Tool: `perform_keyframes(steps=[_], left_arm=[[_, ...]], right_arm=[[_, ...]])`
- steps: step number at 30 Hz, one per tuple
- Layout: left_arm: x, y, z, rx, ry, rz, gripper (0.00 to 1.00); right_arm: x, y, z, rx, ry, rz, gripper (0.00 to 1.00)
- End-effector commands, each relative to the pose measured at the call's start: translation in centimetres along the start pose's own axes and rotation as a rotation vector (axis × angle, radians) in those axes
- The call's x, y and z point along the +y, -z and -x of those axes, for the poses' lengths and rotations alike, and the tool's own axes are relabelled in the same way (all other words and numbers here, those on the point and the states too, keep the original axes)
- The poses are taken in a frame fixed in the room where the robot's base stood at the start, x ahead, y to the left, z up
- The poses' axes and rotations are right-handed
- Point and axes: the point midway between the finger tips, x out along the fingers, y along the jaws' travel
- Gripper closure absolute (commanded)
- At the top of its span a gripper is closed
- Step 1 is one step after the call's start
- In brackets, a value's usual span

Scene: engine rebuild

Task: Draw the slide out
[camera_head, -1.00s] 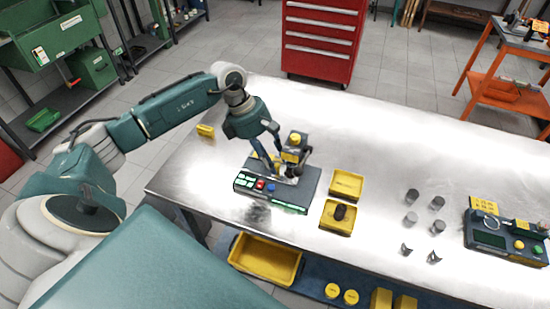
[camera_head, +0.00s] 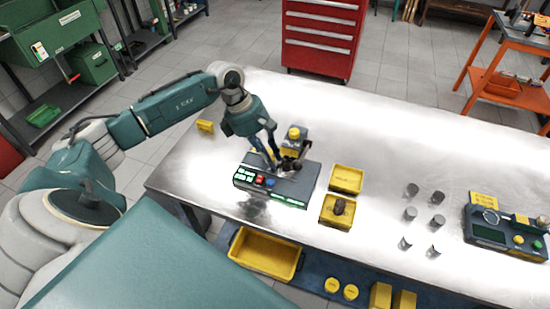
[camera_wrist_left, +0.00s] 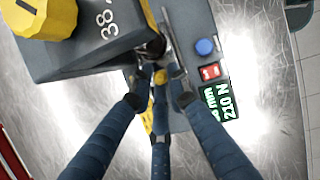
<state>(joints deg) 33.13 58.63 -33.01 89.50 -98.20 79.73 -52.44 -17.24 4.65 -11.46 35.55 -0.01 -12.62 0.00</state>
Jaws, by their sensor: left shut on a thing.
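A grey bench device (camera_head: 285,192) stands on the steel table. It has green displays, a red button and a blue button, and a tower topped by a yellow knob (camera_head: 294,132). My left gripper (camera_head: 277,165) reaches down onto the device beside the tower. In the left wrist view its dark fingers (camera_wrist_left: 160,84) are closed in around a small part at the foot of the tower. A metal edge (camera_wrist_left: 172,42) shows just beyond the fingertips. The fingers and tower hide most of the held part, so I cannot tell whether it is the slide. My right gripper is not in view.
Two yellow trays (camera_head: 346,179) sit right of the device, and the nearer one holds a dark piece (camera_head: 339,206). Several metal cylinders (camera_head: 410,214) stand farther right, near a second device (camera_head: 489,235).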

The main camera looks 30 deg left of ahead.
Motion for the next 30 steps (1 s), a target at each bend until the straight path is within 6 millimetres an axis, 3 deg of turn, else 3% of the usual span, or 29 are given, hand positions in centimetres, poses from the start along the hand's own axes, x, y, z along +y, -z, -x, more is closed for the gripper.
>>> perform_keyframes(steps=[3, 9, 21, 22, 24, 30], left_arm=[[0.5, 3.4, 0.5, 0.006, -0.001, 0.007, 1.0], [1.1, 6.8, 2.2, 0.004, 0.001, 0.004, 1.0], [1.1, 7.4, 3.0, 0.003, 0.004, 0.001, 1.0], [1.1, 7.4, 3.0, 0.004, 0.004, 0.002, 0.78], [1.1, 7.4, 3.0, 0.003, 0.003, 0.002, 0.68], [1.2, 7.3, 3.0, 0.002, 0.001, 0.001, 0.68]], right_arm=[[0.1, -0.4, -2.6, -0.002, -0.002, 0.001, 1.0], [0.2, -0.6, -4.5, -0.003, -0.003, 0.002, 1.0], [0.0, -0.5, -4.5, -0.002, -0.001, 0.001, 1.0], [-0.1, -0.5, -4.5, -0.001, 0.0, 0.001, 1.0], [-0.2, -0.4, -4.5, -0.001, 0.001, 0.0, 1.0], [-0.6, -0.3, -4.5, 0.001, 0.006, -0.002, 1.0]])
